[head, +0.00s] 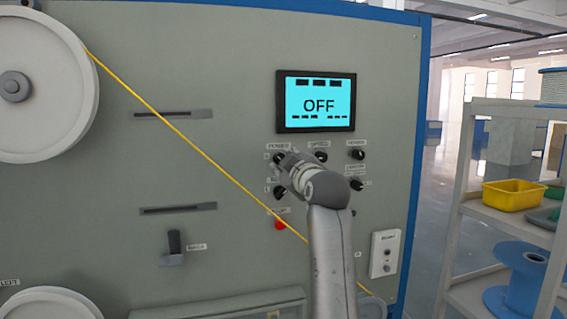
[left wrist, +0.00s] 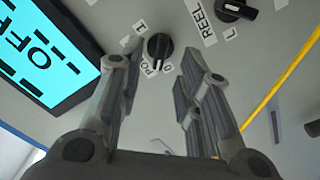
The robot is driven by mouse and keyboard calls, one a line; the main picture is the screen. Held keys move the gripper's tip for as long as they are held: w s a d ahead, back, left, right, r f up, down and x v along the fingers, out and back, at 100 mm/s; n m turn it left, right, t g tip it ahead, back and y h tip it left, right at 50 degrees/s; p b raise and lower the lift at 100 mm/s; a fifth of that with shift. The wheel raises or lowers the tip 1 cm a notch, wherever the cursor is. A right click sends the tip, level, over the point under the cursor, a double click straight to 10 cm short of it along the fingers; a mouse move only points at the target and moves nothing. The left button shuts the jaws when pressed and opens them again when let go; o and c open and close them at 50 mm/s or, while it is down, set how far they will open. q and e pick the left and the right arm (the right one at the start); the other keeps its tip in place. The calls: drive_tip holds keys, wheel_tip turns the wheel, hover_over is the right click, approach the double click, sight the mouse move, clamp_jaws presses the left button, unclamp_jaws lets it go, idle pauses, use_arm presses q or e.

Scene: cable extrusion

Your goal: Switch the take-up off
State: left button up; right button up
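The take-up panel's display (head: 319,103) is lit cyan and reads OFF; part of it also shows in the left wrist view (left wrist: 40,52). A black rotary knob (left wrist: 158,46) beside a label starting "PO" has marks 1 and 0, and its white pointer line looks turned toward the 0 side. In the head view this knob (head: 279,158) sits at the upper left of the knob group. My left gripper (left wrist: 162,60) is open, its fingers on either side of the knob, apart from it as far as I can tell. The head view hides the fingertips behind my wrist. My right gripper is not in view.
Other black knobs (head: 356,154) and a red button (head: 280,224) are close around my arm. A yellow cable (head: 190,140) runs diagonally across the panel from a white wheel (head: 45,85). A shelf with a yellow bin (head: 513,195) stands at the right.

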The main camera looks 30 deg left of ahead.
use_arm(q)
drive_tip(key=v, duration=0.2)
drive_tip(key=shift+s+d, duration=0.25)
drive_tip(key=shift+d, duration=0.05)
